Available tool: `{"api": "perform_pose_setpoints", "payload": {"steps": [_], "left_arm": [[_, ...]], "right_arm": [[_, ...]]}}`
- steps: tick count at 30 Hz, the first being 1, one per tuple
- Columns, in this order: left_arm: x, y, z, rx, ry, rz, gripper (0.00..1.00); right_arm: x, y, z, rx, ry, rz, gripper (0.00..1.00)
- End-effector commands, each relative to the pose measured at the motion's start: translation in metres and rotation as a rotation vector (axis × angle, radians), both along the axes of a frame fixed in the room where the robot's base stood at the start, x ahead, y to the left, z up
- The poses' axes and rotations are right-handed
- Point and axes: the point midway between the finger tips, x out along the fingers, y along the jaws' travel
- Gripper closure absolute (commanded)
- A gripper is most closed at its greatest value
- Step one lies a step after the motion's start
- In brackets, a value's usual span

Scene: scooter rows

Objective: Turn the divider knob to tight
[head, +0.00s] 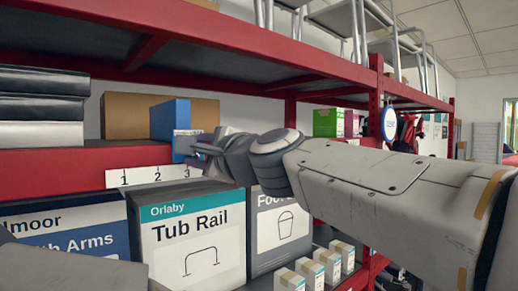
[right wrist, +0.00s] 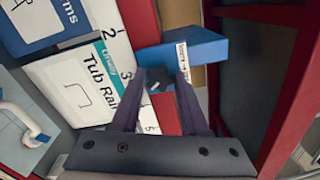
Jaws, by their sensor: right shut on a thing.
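The blue divider (head: 170,119) stands on the red shelf near the 3 of a white number strip (head: 150,176). In the right wrist view the divider (right wrist: 205,45) carries a small white label (right wrist: 184,60) with print too small to read surely. My right gripper (head: 188,144) reaches in from the right to the divider's front. It is shut on the dark divider knob (right wrist: 157,84), which shows only partly between the fingertips (right wrist: 160,76). The knob's pointing direction cannot be told. My left gripper is out of view.
Below the shelf stand a Tub Rail box (head: 190,235), a blue-and-white box (head: 70,235) and a further box (head: 280,225). A brown carton (head: 125,108) and dark stacked packs (head: 40,105) lie on the shelf. A red upper beam (head: 180,38) runs above the gripper.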

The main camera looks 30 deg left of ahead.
Motion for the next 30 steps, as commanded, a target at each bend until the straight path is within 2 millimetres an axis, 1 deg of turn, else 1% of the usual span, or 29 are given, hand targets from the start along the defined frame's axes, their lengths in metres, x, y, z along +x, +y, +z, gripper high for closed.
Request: {"api": "perform_pose_setpoints", "payload": {"steps": [3,10,25,26,27,28,30], "left_arm": [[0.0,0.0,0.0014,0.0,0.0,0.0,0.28],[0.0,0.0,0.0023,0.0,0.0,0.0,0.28],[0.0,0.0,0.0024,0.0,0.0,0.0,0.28],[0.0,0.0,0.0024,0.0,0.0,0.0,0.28],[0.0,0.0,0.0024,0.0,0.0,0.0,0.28],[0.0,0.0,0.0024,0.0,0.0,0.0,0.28],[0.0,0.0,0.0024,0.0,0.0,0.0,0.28]], "right_arm": [[0.0003,0.0,-0.0008,0.021,0.056,0.0,1.0],[0.0002,0.0001,-0.0013,0.046,0.119,0.0,1.0],[0.0001,0.0003,-0.002,0.054,0.138,0.0,1.0],[0.0001,0.0003,-0.002,0.054,0.138,0.001,0.52],[0.0001,0.0003,-0.002,0.053,0.138,0.0,0.37],[0.0,0.0003,-0.0019,0.054,0.138,0.001,0.26],[0.0,0.0003,-0.0015,0.054,0.137,0.001,0.26]]}}
